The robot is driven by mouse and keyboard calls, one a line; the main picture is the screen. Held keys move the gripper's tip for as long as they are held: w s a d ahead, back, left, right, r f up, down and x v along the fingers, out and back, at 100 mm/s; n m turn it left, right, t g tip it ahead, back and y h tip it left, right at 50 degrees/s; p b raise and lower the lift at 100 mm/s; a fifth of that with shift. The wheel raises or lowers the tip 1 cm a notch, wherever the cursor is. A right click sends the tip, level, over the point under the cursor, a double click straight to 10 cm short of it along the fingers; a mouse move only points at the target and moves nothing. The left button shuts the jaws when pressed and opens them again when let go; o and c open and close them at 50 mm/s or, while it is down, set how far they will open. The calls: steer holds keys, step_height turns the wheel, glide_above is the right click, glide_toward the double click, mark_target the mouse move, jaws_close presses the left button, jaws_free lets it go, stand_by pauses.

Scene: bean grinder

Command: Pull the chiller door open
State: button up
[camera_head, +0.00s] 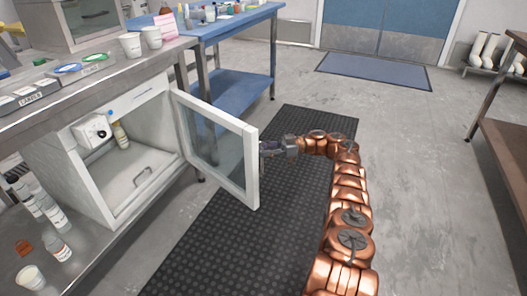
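The chiller (72,150) is a white cabinet under the counter at the left. Its door (216,143), a white frame with a glass pane, stands swung well open toward the right. Inside the chiller are a white device with a knob and a small amber bottle (120,135). My gripper (266,149) is at the door's outer free edge, at about mid-height. The fingertips are partly hidden by the door frame, so I cannot tell whether they touch or grip it. My copper-coloured arm reaches up from the bottom right.
Cups (131,45) and labelled containers stand on the counter above. Bottles (50,208) and a cup stand on the lower shelf. A blue table (228,22) is behind the door. A dark mat (285,190) covers the floor; a wooden table (503,150) is at the right edge.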

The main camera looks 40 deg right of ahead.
steer(key=shift+r, duration=0.2)
steer(key=shift+w+r, duration=0.15)
steer(key=shift+r, duration=4.7)
